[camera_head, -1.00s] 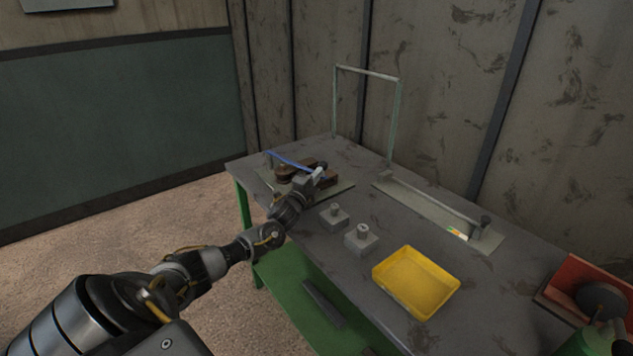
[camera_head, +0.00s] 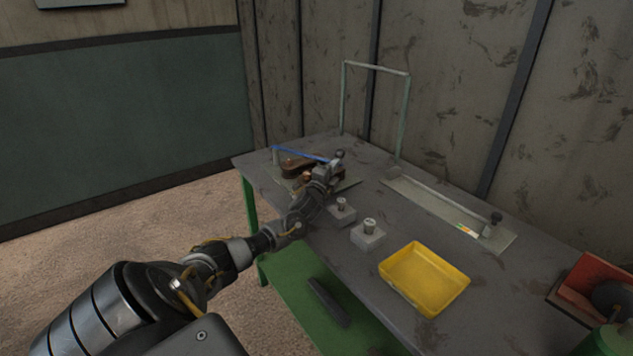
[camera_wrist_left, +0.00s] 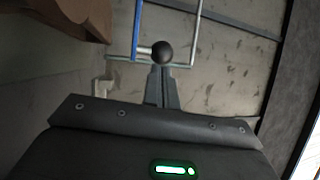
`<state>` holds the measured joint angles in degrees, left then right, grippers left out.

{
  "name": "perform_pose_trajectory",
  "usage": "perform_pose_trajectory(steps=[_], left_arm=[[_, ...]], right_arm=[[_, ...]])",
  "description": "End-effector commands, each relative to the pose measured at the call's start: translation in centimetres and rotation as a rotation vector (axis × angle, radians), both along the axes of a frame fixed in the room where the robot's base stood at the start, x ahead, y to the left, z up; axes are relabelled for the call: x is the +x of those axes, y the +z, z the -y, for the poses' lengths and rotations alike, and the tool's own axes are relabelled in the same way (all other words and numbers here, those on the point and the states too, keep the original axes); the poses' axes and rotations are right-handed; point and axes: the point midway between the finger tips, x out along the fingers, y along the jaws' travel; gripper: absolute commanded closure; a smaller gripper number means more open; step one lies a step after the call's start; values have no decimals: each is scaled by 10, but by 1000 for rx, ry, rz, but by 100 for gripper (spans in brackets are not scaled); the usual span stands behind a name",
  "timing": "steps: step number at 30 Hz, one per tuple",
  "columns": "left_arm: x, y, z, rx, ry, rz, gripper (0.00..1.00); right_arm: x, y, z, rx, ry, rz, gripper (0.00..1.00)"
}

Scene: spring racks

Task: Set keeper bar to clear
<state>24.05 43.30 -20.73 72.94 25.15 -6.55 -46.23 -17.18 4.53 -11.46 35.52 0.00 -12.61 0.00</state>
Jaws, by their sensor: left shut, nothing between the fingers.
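The keeper bar appears to be the blue bar (camera_head: 298,154), slanting above a brown block assembly (camera_head: 298,167) on a plate at the table's far left. In the left wrist view the blue bar (camera_wrist_left: 138,30) runs down the upper middle, with a short pale rod leading to a black ball knob (camera_wrist_left: 162,52). My left gripper (camera_head: 336,163) is at the bar's right end. In the wrist view its fingers (camera_wrist_left: 162,84) are shut and empty, with the knob at their tips; whether they touch it is unclear. My right gripper is out of view.
A pale green upright frame (camera_head: 404,115) stands behind the assembly. Two grey blocks with posts, one here (camera_head: 368,238), sit near the gripper. A yellow tray (camera_head: 425,279) is in front, a long plate with a rod (camera_head: 447,212) to the right, and a red bin (camera_head: 588,285) far right.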

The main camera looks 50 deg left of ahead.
Motion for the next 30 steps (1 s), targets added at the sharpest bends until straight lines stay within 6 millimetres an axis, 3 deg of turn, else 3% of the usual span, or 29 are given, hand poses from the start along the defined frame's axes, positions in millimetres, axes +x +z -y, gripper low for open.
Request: perform_pose_trajectory(steps=[6, 13, 19, 30], left_arm=[[-41, -11, 14, 2, -3, -3, 100], [-72, -16, 24, 0, 1, -1, 100], [-81, -16, 27, 0, 3, 0, 100], [-81, -16, 28, 0, 2, 0, 100]], right_arm=[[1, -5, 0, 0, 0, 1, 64], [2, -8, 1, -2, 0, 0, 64], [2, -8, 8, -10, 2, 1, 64], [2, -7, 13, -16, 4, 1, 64]])
